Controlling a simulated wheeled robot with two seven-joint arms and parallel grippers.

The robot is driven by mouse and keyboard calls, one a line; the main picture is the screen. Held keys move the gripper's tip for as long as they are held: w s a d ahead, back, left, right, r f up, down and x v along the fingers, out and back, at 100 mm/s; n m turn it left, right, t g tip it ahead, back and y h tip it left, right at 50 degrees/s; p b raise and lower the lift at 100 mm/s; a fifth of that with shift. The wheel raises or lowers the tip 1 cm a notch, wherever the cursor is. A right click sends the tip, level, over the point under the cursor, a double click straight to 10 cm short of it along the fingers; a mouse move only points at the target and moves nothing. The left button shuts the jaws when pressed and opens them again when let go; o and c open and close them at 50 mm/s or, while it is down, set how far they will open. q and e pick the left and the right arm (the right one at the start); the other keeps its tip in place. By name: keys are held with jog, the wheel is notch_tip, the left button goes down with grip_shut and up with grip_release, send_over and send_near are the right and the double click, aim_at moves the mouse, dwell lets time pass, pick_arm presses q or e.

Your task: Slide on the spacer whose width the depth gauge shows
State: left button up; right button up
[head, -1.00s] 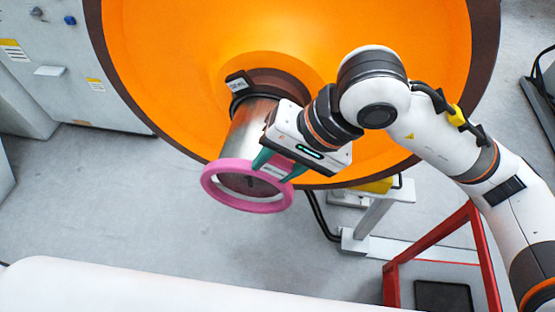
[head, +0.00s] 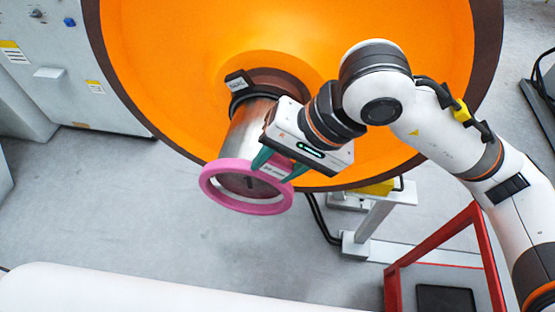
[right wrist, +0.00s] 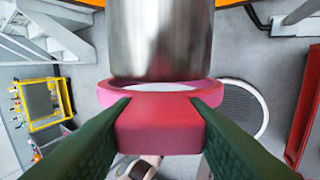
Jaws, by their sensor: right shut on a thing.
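My right gripper (head: 279,166) is shut on a pink ring-shaped spacer (head: 215,194), gripping its rim on the near right side. The spacer is at the free end of the bare metal axle (head: 250,132); the axle's end face shows through its opening. In the right wrist view, the spacer (right wrist: 160,135) sits between the green fingers, with its far rim close to the edge of the axle (right wrist: 160,40). I cannot tell whether it is around the axle or just off its end. No readable depth gauge shows. My left gripper is not in view.
The big orange wheel (head: 180,60) is behind the axle. A dark collar with a small labelled block (head: 238,84) sits near the hub. A red frame (head: 440,235) stands at the lower right, and a grey cabinet (head: 75,60) at the left. The floor left of the spacer is clear.

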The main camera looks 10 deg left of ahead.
jog(key=shift+w+d+b, duration=0.1)
jog(key=shift+w+b, duration=1.8)
jog(key=shift+w, duration=2.15)
jog(key=shift+w+d+b, duration=0.1)
jog(key=shift+w+b, duration=0.5)
jog(key=shift+w, duration=2.1)
jog(key=shift+w, duration=1.25)
jog(key=o, duration=1.1)
jog(key=shift+o, duration=0.2)
jog(key=shift+d, duration=0.1)
jog(key=b+v, duration=0.2)
jog(key=v, duration=1)
